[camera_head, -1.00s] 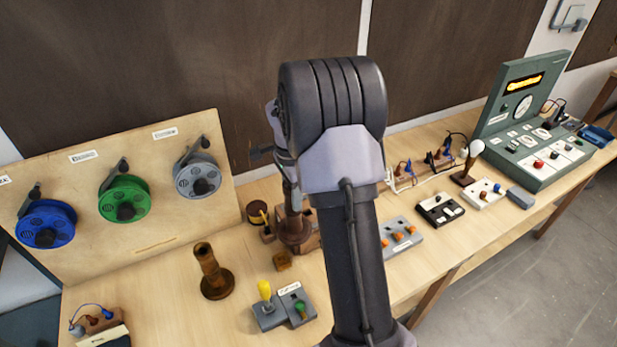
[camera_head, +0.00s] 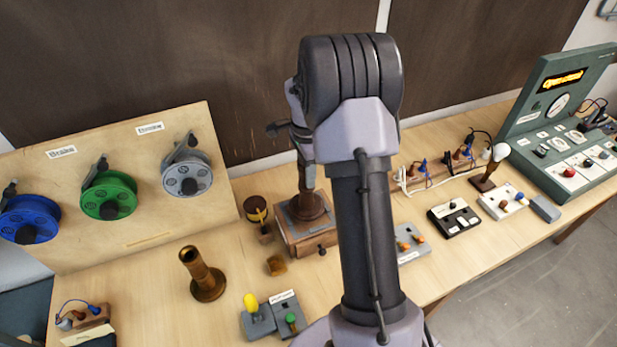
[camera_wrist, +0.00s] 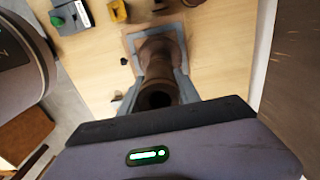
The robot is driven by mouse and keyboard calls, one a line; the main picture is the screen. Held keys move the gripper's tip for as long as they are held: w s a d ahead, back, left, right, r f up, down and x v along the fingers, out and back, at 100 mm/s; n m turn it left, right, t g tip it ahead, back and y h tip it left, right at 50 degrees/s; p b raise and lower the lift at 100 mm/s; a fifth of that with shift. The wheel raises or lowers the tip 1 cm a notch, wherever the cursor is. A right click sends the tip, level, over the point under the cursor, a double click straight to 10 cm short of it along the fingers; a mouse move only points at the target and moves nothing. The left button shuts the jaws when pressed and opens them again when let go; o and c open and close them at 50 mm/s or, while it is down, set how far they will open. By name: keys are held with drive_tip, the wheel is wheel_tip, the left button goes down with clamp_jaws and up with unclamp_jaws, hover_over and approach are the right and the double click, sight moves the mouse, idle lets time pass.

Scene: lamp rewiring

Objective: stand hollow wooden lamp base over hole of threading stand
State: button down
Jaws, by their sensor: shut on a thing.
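The hollow wooden lamp base (camera_head: 309,207) is dark reddish brown, with a round foot and a narrower neck. It is upright on or just above the grey top plate of the threading stand (camera_head: 290,236), a wooden box with a small drawer knob. My gripper (camera_head: 306,178) points down and is shut on its neck. In the wrist view the lamp base (camera_wrist: 160,54) shows its dark open bore between the fingers of my gripper (camera_wrist: 162,82), and its foot lies within the grey plate (camera_wrist: 128,38). The stand's hole is hidden, so I cannot tell exact alignment or contact.
A brass-coloured hollow stem (camera_head: 203,276) stands left on the bench. Between are a small amber block (camera_head: 276,265) and a dark round spool (camera_head: 256,209). A grey switch box with a yellow knob (camera_head: 250,302) is in front. Green (camera_head: 108,195) and grey reels hang behind.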

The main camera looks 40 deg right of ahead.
drive_tip(key=f+b, duration=0.1)
drive_tip(key=f, duration=0.2)
drive_tip(key=shift+s+a+b, duration=0.1)
drive_tip(key=shift+a+b, duration=0.1)
drive_tip(key=shift+b, duration=0.2)
drive_tip(key=c, duration=0.9)
unclamp_jaws()
drive_tip(key=shift+o, duration=0.2)
drive_tip(key=shift+r, duration=0.1)
